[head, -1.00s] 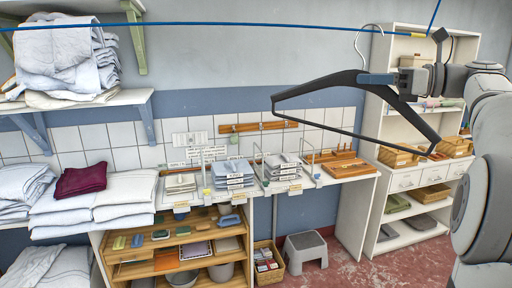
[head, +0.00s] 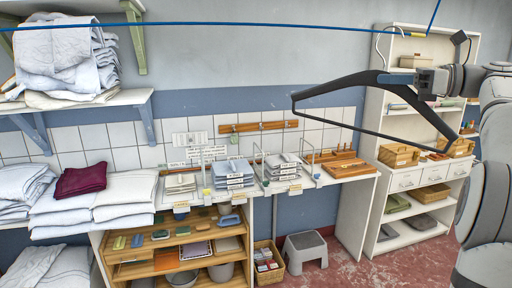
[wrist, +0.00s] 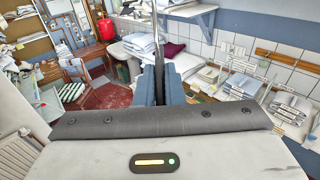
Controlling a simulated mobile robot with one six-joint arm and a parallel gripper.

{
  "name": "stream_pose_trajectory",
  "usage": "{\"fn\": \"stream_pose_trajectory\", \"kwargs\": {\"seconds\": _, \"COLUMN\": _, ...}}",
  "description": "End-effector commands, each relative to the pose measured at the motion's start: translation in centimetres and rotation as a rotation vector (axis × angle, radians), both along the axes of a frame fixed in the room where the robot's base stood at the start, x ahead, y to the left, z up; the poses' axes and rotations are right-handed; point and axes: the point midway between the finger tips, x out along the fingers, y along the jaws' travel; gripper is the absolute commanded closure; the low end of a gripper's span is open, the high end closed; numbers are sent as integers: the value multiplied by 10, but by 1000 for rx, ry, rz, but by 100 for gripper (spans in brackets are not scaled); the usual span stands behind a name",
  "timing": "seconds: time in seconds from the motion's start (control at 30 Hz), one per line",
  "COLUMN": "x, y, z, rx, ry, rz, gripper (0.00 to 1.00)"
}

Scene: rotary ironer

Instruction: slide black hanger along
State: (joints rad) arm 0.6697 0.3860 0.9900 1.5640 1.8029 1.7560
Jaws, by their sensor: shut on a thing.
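The black hanger (head: 345,86) hangs at the upper right in the head view, with its long bar sloping down to the right. Its thin metal hook (head: 377,46) rises to the blue rail (head: 220,24) and appears to loop over it. My gripper (head: 400,80) is shut on the hanger near its neck, coming from the right. In the wrist view, the fingers (wrist: 161,88) close on the dark hanger (wrist: 160,60), seen edge-on between them. The hanger's far end is hard to make out there.
A white shelf unit (head: 372,120) with baskets stands behind the hanger. A worktop (head: 345,170) with folded linen and a grey step stool (head: 305,252) lie below. Air left along the rail looks clear.

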Motion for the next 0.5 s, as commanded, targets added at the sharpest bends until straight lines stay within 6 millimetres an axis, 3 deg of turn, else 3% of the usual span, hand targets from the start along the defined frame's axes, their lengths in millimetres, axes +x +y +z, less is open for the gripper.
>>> {"fn": "stream_pose_trajectory", "kwargs": {"seconds": 0.23, "x": 0, "y": -1, "z": 0, "rx": 0, "ry": -1, "rz": 0, "gripper": 100}}
{"fn": "stream_pose_trajectory", "kwargs": {"seconds": 0.27, "x": 0, "y": 0, "z": 0, "rx": 0, "ry": -1, "rz": 0, "gripper": 89}}
{"fn": "stream_pose_trajectory", "kwargs": {"seconds": 0.5, "x": 0, "y": 0, "z": 0, "rx": 0, "ry": -1, "rz": 0, "gripper": 69}}
